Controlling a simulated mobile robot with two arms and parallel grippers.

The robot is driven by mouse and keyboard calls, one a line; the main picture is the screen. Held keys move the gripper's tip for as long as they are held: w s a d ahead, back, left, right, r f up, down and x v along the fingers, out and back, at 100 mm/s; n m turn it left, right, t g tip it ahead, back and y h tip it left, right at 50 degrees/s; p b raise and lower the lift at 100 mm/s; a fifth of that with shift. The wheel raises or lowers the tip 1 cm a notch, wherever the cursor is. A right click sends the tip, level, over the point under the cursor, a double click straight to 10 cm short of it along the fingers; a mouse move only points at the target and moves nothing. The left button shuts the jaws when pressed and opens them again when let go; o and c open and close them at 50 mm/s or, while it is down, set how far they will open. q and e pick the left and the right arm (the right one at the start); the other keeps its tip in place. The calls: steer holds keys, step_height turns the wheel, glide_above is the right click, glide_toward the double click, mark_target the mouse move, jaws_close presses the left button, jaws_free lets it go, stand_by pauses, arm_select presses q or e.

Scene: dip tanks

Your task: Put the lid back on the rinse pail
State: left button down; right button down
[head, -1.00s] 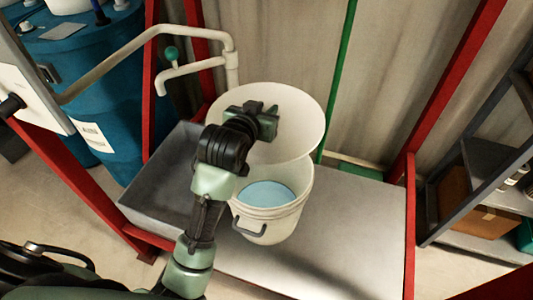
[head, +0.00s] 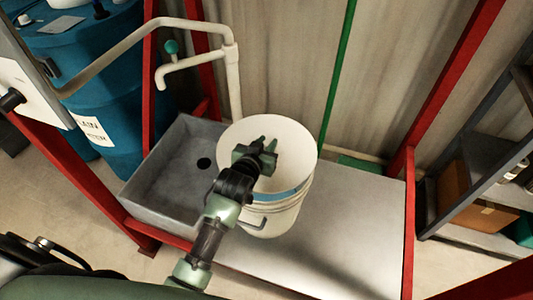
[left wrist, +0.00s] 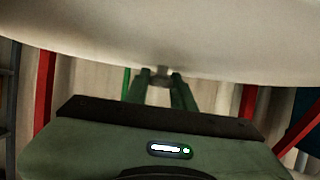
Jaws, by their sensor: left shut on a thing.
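The round cream-white lid (head: 292,137) is in my left gripper (head: 265,148), which is shut on its small handle in the middle. The lid hangs over the white rinse pail (head: 277,222) and hides most of its opening. A thin strip of blue liquid (head: 292,194) shows between the lid's front edge and the pail's rim, so the lid is not seated. In the left wrist view the lid (left wrist: 160,40) fills the top, with the gripper fingers (left wrist: 160,84) on the handle. My right gripper is not in view.
The pail stands on a grey bench (head: 345,225) beside a grey sink (head: 175,175). A cream pipe tap (head: 232,80) rises behind the sink. Red frame posts (head: 409,220) edge the bench. A blue drum (head: 90,70) stands at the left. The bench right of the pail is clear.

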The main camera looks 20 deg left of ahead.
arm_select(q)
steer(key=shift+f, duration=2.1)
steer(key=shift+f+b, duration=0.2)
steer(key=shift+b, duration=0.1)
steer(key=c, duration=1.2)
jaws_free()
steer(key=shift+s+r, duration=0.2)
steer(key=v, duration=1.1)
steer(key=shift+s+r+p, duration=0.2)
steer(key=shift+s+p, duration=0.1)
steer(key=shift+p, duration=0.05)
